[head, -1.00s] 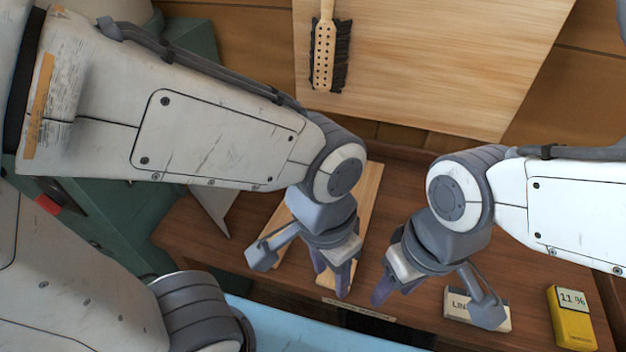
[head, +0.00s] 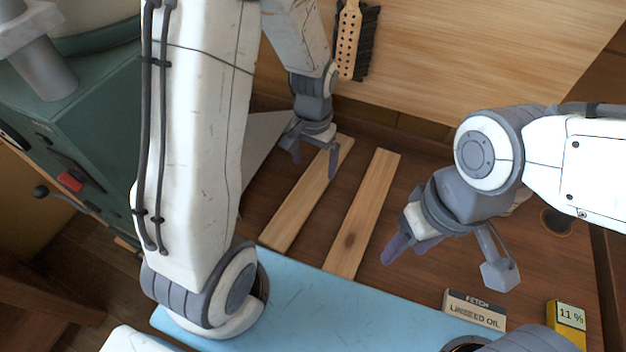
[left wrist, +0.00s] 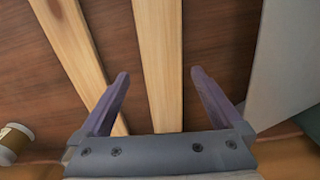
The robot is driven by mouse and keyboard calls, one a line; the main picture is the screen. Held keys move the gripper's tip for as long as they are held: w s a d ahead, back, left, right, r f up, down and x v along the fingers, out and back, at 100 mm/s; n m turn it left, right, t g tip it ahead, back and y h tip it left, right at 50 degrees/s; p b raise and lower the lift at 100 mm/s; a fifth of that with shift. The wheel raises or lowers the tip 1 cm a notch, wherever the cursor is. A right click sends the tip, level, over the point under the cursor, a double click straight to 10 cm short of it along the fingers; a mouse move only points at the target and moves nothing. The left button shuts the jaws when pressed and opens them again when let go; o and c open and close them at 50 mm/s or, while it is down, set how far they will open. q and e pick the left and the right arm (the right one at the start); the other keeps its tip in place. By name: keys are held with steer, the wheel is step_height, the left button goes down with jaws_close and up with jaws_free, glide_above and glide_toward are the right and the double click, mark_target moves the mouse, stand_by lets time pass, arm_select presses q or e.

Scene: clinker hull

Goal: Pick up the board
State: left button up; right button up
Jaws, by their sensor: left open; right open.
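Two pale wooden boards lie apart on the brown bench: a left board (head: 296,208) and a right board (head: 362,212) with a dark knot. My left gripper (head: 315,164) is open at the far end of the left board. In the left wrist view, my left gripper (left wrist: 160,100) has its fingers on either side of one board (left wrist: 160,60), apart from it in the picture; contact and height cannot be told. The other board (left wrist: 72,45) lies outside the fingers. My right gripper (head: 402,245) is open and empty, right of the right board.
A light blue surface (head: 330,305) lies in front of the boards. A linseed oil card (head: 474,311) and a yellow meter (head: 567,318) stand at the front right. A grey sheet (head: 262,140) is left of the boards. A brush (head: 348,42) hangs at the back.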

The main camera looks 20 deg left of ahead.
mark_target(314, 181)
arm_select(q)
steer(key=shift+w+a+f+p, duration=0.1)
steer(key=shift+f+p, duration=0.15)
steer(key=shift+f, duration=1.45)
steer(key=shift+w+f+p, duration=0.1)
steer(key=shift+f+p, duration=0.1)
steer(key=shift+f, duration=1.45)
steer(key=c, duration=1.3)
